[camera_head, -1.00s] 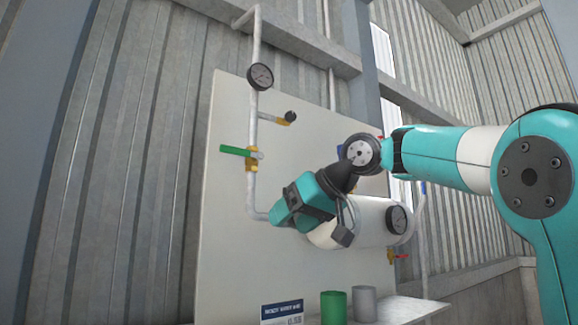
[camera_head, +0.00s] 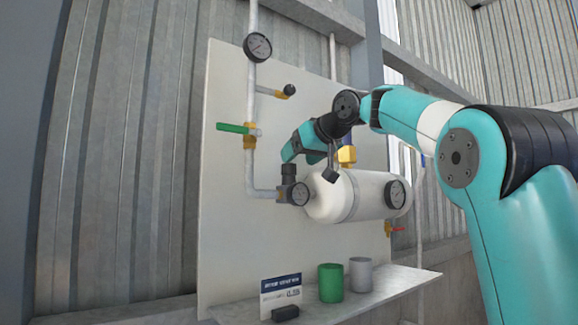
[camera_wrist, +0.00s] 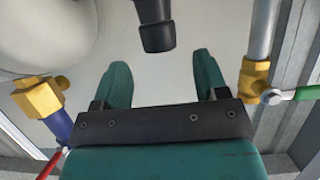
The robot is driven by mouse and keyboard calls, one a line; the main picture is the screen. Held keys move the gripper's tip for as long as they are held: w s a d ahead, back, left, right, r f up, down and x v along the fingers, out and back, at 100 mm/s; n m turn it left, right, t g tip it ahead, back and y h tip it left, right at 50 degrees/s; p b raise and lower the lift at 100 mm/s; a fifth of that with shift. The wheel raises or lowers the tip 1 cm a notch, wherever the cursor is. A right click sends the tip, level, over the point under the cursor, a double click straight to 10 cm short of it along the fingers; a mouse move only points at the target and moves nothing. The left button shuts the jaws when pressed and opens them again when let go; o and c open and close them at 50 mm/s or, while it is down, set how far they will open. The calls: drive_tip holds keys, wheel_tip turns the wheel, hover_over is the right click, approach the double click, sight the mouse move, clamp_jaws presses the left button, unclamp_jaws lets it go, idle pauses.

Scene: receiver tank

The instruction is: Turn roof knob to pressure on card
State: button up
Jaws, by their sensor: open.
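A dark knob (camera_head: 289,171) sits on top of a small regulator with a round gauge (camera_head: 299,194), in the pipe left of the white tank (camera_head: 345,205). In the wrist view the dark knob (camera_wrist: 155,25) is at the top centre, beyond the gap between my fingertips. My gripper (camera_wrist: 162,75) is open and empty, its two teal fingers apart. In the head view my gripper (camera_head: 287,155) is just above the knob; I cannot tell if they touch. The white and blue card (camera_head: 281,292) stands on the shelf; its print is too small to read.
A green lever valve (camera_head: 235,128), a capped brass branch (camera_head: 276,92) and an upper gauge (camera_head: 257,47) are on the left pipe. A brass fitting (camera_wrist: 40,97) stands beside my fingers. The shelf (camera_head: 400,283) holds green (camera_head: 331,283) and grey (camera_head: 361,275) cylinders and a black block (camera_head: 285,313).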

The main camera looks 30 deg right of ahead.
sight(289, 165)
drive_tip(key=p+x, duration=0.1)
drive_tip(key=x, duration=0.4)
drive_tip(key=shift+w, duration=0.1)
drive_tip(key=c, duration=0.9)
